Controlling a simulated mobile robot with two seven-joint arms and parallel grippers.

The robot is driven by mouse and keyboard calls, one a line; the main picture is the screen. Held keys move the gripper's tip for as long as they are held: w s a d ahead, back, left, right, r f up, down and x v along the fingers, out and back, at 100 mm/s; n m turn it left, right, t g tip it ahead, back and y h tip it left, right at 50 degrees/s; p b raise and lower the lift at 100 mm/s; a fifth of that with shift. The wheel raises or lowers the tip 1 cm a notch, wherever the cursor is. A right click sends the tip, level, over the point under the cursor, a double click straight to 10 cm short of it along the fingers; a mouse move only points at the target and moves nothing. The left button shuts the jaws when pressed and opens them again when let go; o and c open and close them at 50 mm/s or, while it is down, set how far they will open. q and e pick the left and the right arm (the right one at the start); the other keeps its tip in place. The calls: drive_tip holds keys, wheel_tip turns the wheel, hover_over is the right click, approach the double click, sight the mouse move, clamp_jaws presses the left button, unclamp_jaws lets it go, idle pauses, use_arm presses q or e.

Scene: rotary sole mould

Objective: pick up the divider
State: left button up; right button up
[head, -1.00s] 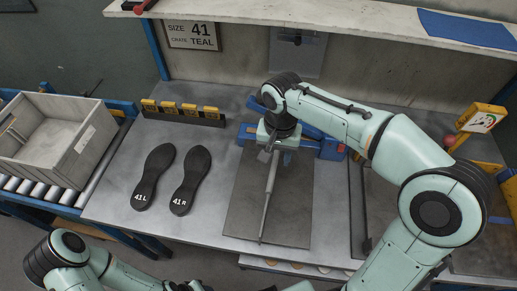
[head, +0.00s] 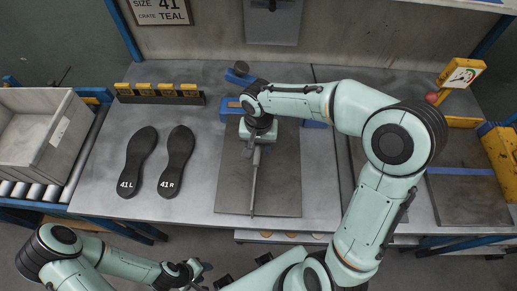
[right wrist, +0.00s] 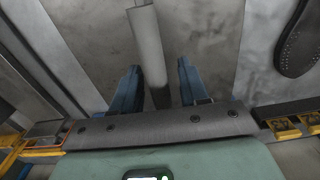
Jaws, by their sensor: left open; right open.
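A long thin grey bar (head: 254,188), which I take for the divider, lies over the dark grey plate on the table and points toward the front edge. It also shows in the right wrist view (right wrist: 151,55), running down between the fingers. My right gripper (head: 250,152) is at the bar's far end. In the right wrist view its two blue fingers (right wrist: 156,84) stand apart on either side of the bar, with gaps visible. The bar's far end is hidden by the gripper. My left gripper (head: 201,274) is open and empty, low in front of the table.
Two black soles, 41L (head: 137,160) and 41R (head: 176,160), lie left of the plate (head: 285,185). A yellow-topped rack (head: 160,98) stands behind them. A grey crate (head: 75,128) sits on rollers at left. A yellow gauge (head: 462,74) stands at back right.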

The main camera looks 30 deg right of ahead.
wheel_tip(320, 180, down, 2)
drive_tip(key=shift+f, duration=0.1)
clamp_jaws()
